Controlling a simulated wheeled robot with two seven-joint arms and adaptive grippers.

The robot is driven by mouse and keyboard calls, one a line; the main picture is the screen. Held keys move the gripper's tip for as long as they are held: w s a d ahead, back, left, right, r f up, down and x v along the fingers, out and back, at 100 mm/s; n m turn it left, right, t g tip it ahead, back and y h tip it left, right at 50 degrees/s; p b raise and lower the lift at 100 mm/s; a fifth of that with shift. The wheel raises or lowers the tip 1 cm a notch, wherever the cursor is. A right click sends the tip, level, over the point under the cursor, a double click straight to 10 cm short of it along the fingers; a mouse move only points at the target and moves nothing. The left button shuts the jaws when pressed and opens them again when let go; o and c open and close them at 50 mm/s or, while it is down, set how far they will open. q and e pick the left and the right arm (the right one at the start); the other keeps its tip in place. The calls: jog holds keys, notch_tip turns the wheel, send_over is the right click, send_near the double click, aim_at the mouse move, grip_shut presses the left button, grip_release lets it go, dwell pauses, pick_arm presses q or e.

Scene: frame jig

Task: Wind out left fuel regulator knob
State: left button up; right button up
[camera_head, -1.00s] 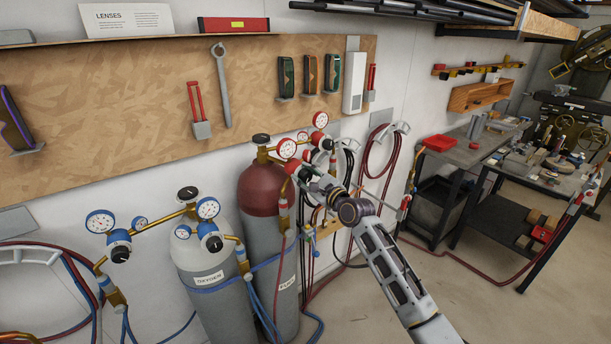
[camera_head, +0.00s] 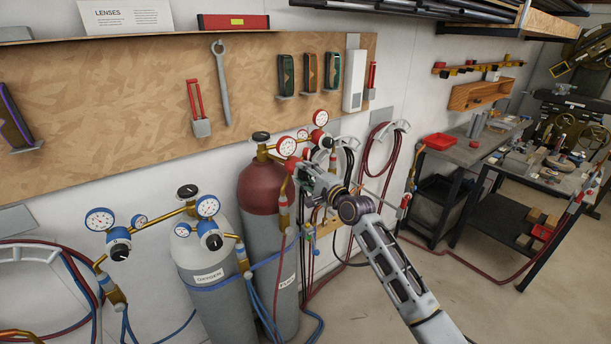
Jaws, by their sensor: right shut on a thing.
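The fuel cylinder (camera_head: 259,191) is dark red on top and grey below, with a brass valve and a dark cap. Its left regulator has a red-rimmed gauge (camera_head: 286,146) and a red-and-brass outlet fitting (camera_head: 284,212). My right gripper (camera_head: 306,176) reaches in from the right at this regulator and is shut on its knob. The gripper hides the knob almost completely. More red-rimmed gauges (camera_head: 320,118) stand behind and to the right. My left gripper is not in view.
The grey oxygen cylinder (camera_head: 203,257) with blue-rimmed gauges (camera_head: 207,206) stands to the left. Blue and red hoses hang around both cylinders.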

jog(key=n, duration=0.2)
jog(key=n+b, duration=0.1)
jog(key=n, duration=0.1)
jog(key=shift+f+n, duration=0.2)
jog(key=shift+n, duration=0.1)
jog(key=n, duration=0.3)
jog(key=shift+n+b, duration=0.35)
jog(key=shift+n, duration=0.05)
jog(key=n, duration=0.3)
jog(key=shift+n, duration=0.3)
jog(key=n, duration=0.3)
jog(key=shift+n+b, duration=0.3)
jog(key=n, duration=0.2)
jog(key=shift+n, duration=0.3)
jog(key=n, duration=0.3)
jog(key=shift+n+p, duration=0.4)
jog(key=n+p, duration=0.1)
jog(key=n, duration=0.3)
jog(key=shift+n+p, duration=0.6)
jog(key=shift+n, duration=1.5)
